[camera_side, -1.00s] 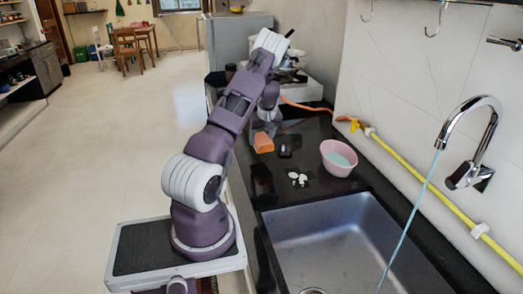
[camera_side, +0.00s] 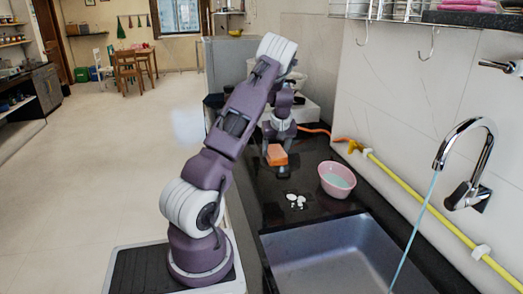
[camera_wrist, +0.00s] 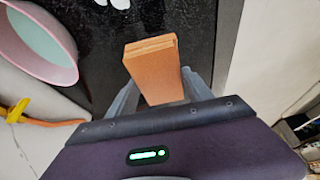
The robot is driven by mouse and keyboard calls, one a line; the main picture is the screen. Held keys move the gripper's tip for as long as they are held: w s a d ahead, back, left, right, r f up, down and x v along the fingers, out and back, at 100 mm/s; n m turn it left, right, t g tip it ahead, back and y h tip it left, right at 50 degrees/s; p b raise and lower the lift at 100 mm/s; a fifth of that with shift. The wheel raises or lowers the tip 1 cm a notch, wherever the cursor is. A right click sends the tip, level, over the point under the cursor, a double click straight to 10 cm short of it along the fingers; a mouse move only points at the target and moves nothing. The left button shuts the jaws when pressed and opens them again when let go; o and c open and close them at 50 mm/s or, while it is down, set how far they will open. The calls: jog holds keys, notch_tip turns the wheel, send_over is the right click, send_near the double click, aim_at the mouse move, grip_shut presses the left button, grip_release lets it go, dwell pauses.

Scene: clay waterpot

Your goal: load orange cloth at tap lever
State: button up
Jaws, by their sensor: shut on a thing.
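My gripper (camera_side: 279,143) is shut on the folded orange cloth (camera_side: 277,155) and holds it over the black counter. In the wrist view the cloth (camera_wrist: 153,68) sits between the two grey fingers of my gripper (camera_wrist: 157,92) as a flat block. The chrome tap (camera_side: 478,150) is on the white wall at the right, with its lever (camera_side: 467,195) low at its base. A thin blue stream of water (camera_side: 414,230) runs from the spout into the sink. My gripper is well to the left of the tap and apart from it.
A pink bowl (camera_side: 324,186) with pale liquid stands on the counter (camera_side: 300,165), beside small white pieces (camera_side: 297,201). The steel sink (camera_side: 330,250) lies in front. A yellow pipe (camera_side: 430,205) runs along the wall, and hooks (camera_side: 426,46) hang above.

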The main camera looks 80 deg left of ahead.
jog(key=w+d+r+m+t+h, duration=0.1)
jog(key=w+d+r+m, duration=0.25)
jog(key=d, duration=0.85)
jog(key=w+d+r+m+t, duration=0.25)
jog(key=w+d+r, duration=0.2)
jog(key=d, duration=0.65)
jog(key=s+d+r+m+h, duration=0.1)
jog(key=s+d+m, duration=0.25)
jog(key=d, duration=0.45)
jog(key=s+d+r+m+h, duration=0.15)
jog(key=d+m, duration=0.25)
jog(key=d, duration=0.4)
jog(key=s+d+r+m+h, duration=0.1)
jog(key=s+d+m, duration=0.2)
jog(key=d, duration=0.6)
jog(key=w+f, duration=0.2)
jog(key=w, duration=1.2)
jog(key=shift+w+d+f+t, duration=0.15)
jog(key=shift+d+f+t, duration=0.2)
jog(key=shift+t, duration=0.1)
jog(key=s, duration=0.8)
jog(key=shift+a, duration=0.35)
